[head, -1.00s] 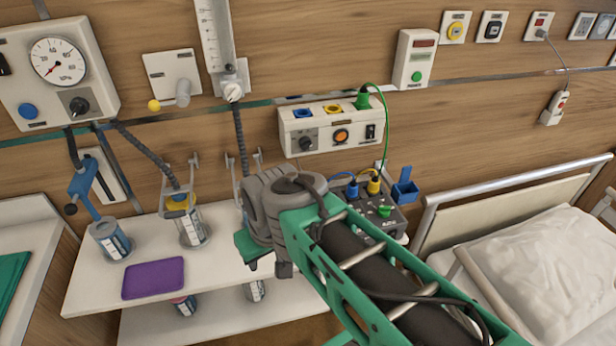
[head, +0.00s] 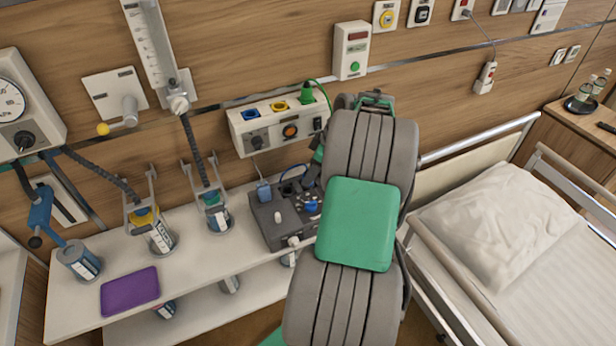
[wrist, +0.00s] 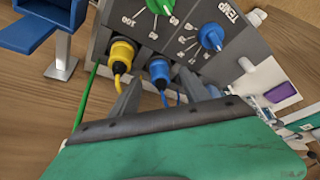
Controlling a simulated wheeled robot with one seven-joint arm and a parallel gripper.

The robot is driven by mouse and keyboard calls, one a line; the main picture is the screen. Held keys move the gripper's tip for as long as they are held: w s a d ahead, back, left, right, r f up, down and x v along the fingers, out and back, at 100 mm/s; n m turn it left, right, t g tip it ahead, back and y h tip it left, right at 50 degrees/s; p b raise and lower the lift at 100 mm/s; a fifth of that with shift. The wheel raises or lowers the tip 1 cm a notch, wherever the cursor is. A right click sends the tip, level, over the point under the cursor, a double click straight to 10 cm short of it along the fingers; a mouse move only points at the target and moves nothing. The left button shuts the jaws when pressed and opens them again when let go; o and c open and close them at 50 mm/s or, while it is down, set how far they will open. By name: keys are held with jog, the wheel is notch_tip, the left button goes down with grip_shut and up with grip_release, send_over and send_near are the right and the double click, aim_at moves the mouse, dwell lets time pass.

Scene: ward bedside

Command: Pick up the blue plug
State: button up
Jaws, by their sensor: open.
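The blue plug (wrist: 160,71) is seated in the dark grey device box (wrist: 190,45), with its blue cord running down the picture. My gripper (wrist: 162,84) is open in the wrist view. Its grey fingers appear on either side of the blue plug's lower end and cord, and I see no contact. The yellow plug (wrist: 122,52) sits just left of the blue one, outside the left finger. In the head view the box (head: 268,225) stands on the shelf, partly behind my arm. My fingers are hidden there, and I cannot surely tell the blue plug.
The wall panel (head: 243,135) has a green plug (head: 312,92) in it. A blue bracket (wrist: 45,22) stands left of the box in the wrist view. Jars and a purple pad (head: 130,291) share the shelf. The bed (head: 490,225) is at the right.

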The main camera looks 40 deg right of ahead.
jog(key=shift+x, duration=1.15)
jog(key=shift+c, duration=0.4)
grip_shut()
